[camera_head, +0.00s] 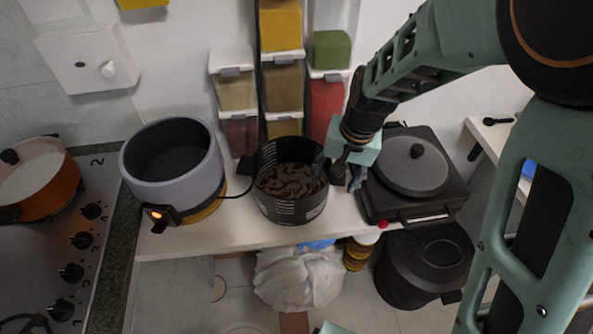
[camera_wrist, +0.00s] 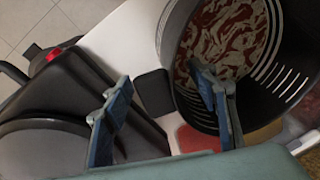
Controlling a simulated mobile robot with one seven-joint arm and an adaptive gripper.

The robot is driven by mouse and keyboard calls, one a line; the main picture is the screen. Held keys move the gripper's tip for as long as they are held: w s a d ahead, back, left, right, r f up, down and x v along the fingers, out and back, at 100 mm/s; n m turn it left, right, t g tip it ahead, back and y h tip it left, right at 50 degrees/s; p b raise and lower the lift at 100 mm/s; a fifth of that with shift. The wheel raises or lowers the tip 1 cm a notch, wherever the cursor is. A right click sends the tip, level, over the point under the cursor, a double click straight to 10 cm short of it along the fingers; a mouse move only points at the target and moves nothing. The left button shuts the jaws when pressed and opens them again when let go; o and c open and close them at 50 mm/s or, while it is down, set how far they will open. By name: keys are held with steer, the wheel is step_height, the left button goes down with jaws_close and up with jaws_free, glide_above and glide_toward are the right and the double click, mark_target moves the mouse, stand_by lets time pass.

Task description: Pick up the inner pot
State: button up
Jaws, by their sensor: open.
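My gripper (camera_head: 341,172) is open at the pot's right side. In the wrist view, one finger of my gripper (camera_wrist: 158,74) overlaps the pot's opening and the other lies outside, with the handle seen between them. I cannot tell whether the fingers touch the pot.
A grey cooker (camera_head: 172,165) with an open top and orange light stands left of the pot. A black appliance with a round lid (camera_head: 413,168) stands close on the right. Spice dispensers (camera_head: 282,85) rise behind. A stove (camera_head: 70,245) is at far left.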

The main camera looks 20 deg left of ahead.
steer(key=shift+c, duration=0.5)
jaws_close()
steer(key=shift+w+a+r, duration=0.1)
steer(key=shift+w+r, duration=0.05)
steer(key=shift+r, duration=0.15)
